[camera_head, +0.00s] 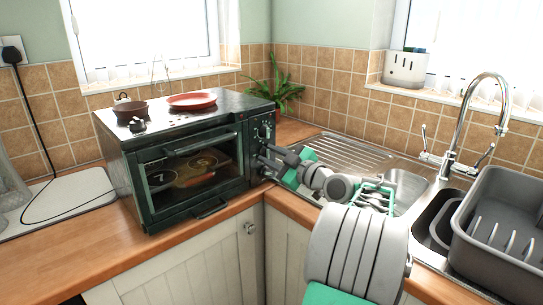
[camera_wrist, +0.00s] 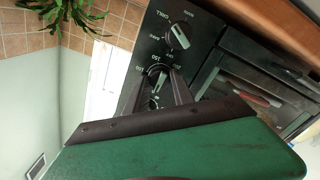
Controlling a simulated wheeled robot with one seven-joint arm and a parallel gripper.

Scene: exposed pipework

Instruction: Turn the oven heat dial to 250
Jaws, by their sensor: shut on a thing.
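The oven is a dark green countertop box (camera_head: 190,220) with a glass door, and its control panel is on the right side of its front. In the wrist view the heat dial (camera_wrist: 156,72) is a round knob ringed by white numbers. My gripper (camera_wrist: 162,92) is at this dial, with its dark fingers shut on it. They hide part of the dial and its scale, so I cannot read its exact setting. In the head view my gripper (camera_head: 263,160) reaches the panel from the right. Another knob (camera_wrist: 179,36) with lettering is beside the heat dial.
The oven door (camera_wrist: 250,95) is closed, with food visible inside. The sink's tap (camera_head: 480,110) and a grey dish rack (camera_head: 510,225) are at right.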

